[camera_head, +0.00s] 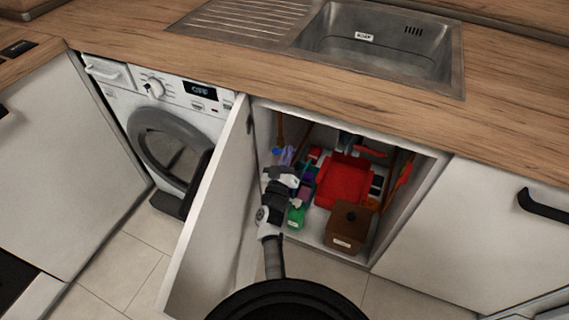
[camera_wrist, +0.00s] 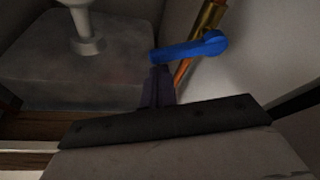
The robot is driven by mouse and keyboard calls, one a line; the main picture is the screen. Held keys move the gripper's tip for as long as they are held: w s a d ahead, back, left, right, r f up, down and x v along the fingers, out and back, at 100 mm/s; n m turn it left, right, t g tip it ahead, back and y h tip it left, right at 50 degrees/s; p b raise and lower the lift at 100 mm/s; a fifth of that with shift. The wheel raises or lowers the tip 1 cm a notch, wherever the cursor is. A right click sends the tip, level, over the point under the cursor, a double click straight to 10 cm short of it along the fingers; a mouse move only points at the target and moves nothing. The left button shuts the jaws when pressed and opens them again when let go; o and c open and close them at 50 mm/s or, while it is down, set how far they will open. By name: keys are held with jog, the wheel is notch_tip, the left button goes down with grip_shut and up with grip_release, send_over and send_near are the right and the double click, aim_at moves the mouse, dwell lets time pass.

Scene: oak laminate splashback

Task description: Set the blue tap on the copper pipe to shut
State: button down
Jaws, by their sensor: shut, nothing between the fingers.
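The blue tap (camera_wrist: 190,47) sits on a copper pipe (camera_wrist: 208,16) in the wrist view. Its lever points left, roughly crosswise to the pipe. In the head view the blue tap (camera_head: 277,151) is small, at the left inside the open cupboard, with the copper pipe (camera_head: 280,126) above it. My gripper (camera_wrist: 159,72) is shut and empty, its fingertips just below the lever's free end; I cannot tell whether they touch it. In the head view my gripper (camera_head: 288,157) reaches into the cupboard beside the tap.
The open cupboard door (camera_head: 212,215) stands left of my arm. A red container (camera_head: 343,180), a brown box (camera_head: 347,227) and a green bottle (camera_head: 296,213) stand on the cupboard floor. A red lever (camera_head: 370,150) is at the back right. A grey block (camera_wrist: 80,65) lies left of the tap.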

jog(key=shift+w, duration=0.15)
jog(key=shift+s+d+f+m+g+h+b, duration=0.15)
jog(key=shift+f+m+h, duration=0.3)
jog(key=shift+m, duration=0.6)
jog(key=shift+d+f+m+g+h+b, duration=0.1)
jog(key=shift+d+f+m+h+b, duration=0.35)
jog(key=shift+m, duration=0.65)
jog(key=shift+s+f+m+g+h+b, duration=0.1)
jog(key=shift+f+m+h, duration=0.15)
jog(key=shift+m+h, duration=0.6)
jog(key=shift+y, duration=0.25)
notch_tip(320, 180, up, 20)
jog(key=p, duration=0.7)
jog(key=shift+p, duration=0.4)
